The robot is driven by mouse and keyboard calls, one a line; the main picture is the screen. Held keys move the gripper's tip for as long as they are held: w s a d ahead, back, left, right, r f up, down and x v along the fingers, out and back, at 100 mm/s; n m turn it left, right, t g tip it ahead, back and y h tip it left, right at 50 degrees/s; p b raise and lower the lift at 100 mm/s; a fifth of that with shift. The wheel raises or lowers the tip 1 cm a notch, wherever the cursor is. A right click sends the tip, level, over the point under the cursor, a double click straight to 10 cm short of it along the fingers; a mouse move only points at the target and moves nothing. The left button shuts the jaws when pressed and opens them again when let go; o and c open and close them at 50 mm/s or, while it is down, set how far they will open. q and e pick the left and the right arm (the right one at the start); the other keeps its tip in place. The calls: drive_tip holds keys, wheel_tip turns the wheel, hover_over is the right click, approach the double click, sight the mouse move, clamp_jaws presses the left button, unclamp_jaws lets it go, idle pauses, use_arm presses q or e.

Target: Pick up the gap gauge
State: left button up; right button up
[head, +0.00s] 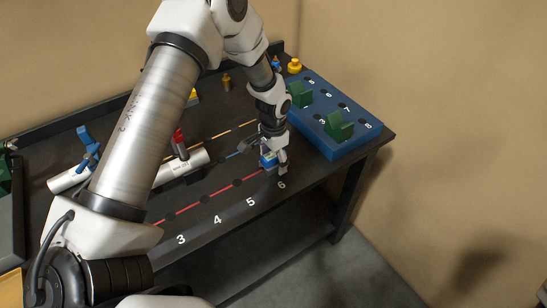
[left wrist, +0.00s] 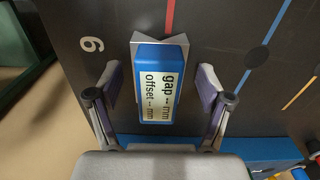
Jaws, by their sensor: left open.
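The gap gauge (left wrist: 158,85) is a blue block with a white label reading "gap -- mm, offset -- mm" and a grey metal V-shaped end. In the left wrist view it lies between the two fingers of my left gripper (left wrist: 160,88), with dark table showing on both sides of it. In the head view the gauge (head: 268,160) is a small blue shape near the number 6, partly hidden by my left gripper (head: 275,165). The left gripper is open around the gauge, pointing down. My right gripper does not show.
A blue numbered block (head: 340,152) with green pieces stands at the table's right end. White pipes with a red handle (head: 179,140) and a blue handle (head: 88,145) lie to the left. Red, blue and yellow lines mark the dark table (head: 225,205). Its front edge is close.

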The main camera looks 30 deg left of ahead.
use_arm(q)
drive_tip(key=shift+s+d+r, duration=0.1)
drive_tip(key=shift+s+r, duration=0.05)
drive_tip(key=shift+r, duration=0.05)
drive_tip(key=c, duration=0.4)
drive_tip(key=shift+s, duration=0.1)
drive_tip(key=c, duration=0.9)
drive_tip(key=shift+c, duration=0.2)
